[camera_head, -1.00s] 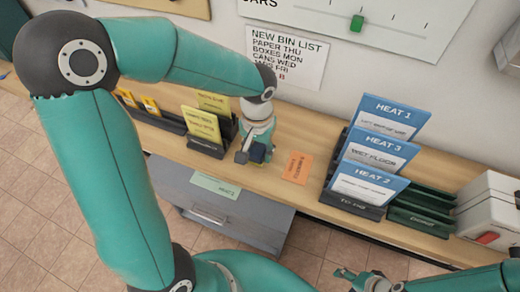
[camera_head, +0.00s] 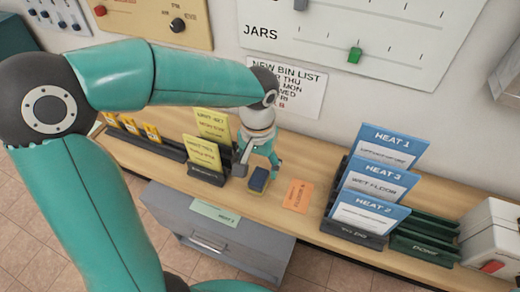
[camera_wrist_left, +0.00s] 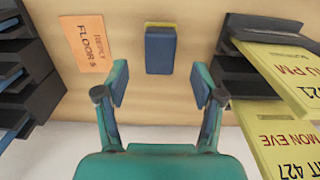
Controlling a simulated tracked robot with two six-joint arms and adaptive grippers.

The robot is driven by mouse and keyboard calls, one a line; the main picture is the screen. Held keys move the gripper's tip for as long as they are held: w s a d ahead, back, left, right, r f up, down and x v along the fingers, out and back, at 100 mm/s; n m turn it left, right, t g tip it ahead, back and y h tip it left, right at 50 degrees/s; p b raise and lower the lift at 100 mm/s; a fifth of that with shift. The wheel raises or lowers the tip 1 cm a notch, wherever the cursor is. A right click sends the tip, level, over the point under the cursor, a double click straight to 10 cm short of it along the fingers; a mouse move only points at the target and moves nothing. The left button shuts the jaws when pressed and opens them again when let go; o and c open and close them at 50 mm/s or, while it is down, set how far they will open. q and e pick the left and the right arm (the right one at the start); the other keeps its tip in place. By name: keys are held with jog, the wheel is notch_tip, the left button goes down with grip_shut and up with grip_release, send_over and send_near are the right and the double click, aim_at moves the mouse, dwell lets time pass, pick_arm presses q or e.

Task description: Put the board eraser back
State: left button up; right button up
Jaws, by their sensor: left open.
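The board eraser (camera_head: 258,180), a small dark blue block with a yellowish strip, lies on the wooden counter between the yellow cards and the orange card. It also shows in the left wrist view (camera_wrist_left: 160,50), at top centre. My left gripper (camera_head: 258,165) is just on the wall side of it, with its fingers spread. In the left wrist view the open fingers (camera_wrist_left: 160,85) point toward the eraser. They are apart from it, with bare counter between them. My right gripper is outside both current views.
Yellow cards (camera_head: 205,153) in a dark holder stand close left of the gripper. An orange card (camera_head: 297,195) lies flat to the right. Blue cards (camera_head: 370,215) stand in a dark rack farther right. A grey drawer cabinet (camera_head: 212,243) is in front. A paper list (camera_head: 288,88) hangs behind.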

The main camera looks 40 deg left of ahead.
aim_at(258, 177)
pick_arm(q)
notch_tip(258, 177, up, 6)
jog(key=shift+r, duration=0.1)
dwell(0.6)
